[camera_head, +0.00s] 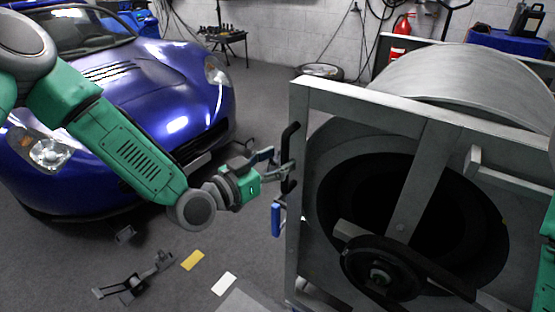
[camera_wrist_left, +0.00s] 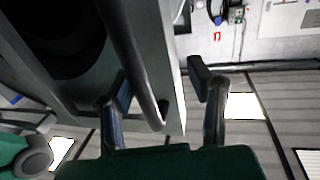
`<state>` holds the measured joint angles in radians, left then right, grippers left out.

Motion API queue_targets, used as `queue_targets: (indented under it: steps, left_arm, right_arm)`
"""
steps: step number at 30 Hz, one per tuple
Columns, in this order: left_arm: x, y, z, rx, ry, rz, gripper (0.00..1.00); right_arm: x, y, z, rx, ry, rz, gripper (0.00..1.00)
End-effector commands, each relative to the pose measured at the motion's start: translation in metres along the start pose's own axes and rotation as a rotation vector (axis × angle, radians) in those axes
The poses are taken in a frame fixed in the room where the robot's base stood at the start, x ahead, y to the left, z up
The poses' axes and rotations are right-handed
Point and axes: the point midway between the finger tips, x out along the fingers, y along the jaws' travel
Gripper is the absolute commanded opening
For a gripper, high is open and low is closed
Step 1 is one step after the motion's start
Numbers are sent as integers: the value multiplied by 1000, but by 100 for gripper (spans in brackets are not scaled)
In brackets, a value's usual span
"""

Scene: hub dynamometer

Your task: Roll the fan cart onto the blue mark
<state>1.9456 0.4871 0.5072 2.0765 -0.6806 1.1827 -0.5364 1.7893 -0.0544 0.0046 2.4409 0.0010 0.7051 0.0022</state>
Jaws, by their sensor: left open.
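The fan cart (camera_head: 360,105) is a large grey metal frame around a dark round fan opening, filling the right half of the head view. A black handle (camera_head: 289,150) stands upright on its left edge. My left gripper (camera_head: 279,163) is at this handle with its fingers open. In the left wrist view the black handle bar (camera_wrist_left: 135,60) runs between the two open fingers (camera_wrist_left: 163,82). I cannot tell whether either finger touches it. A blue lever (camera_head: 276,220) hangs below the handle. No blue mark shows on the floor. My right gripper is out of view.
A blue car (camera_head: 120,100) stands at the left behind my left arm. On the floor lie a yellow mark (camera_head: 192,260), a white mark (camera_head: 224,284) and a dark metal device (camera_head: 133,285). A tool table (camera_head: 224,34) and a tyre (camera_head: 322,71) are at the back.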

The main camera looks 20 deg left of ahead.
Motion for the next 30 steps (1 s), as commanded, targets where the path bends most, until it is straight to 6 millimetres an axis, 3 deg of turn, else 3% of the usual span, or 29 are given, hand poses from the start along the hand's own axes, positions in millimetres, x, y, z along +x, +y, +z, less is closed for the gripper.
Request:
queue_targets:
  steps: [16, 30]
  left_arm:
    - [-8, -15, -2, 0, 10, -32, 36]
    - [-96, -2, 0, 2, -4, -17, 36]
  right_arm:
    - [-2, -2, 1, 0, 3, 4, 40]
    - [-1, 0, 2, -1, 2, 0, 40]
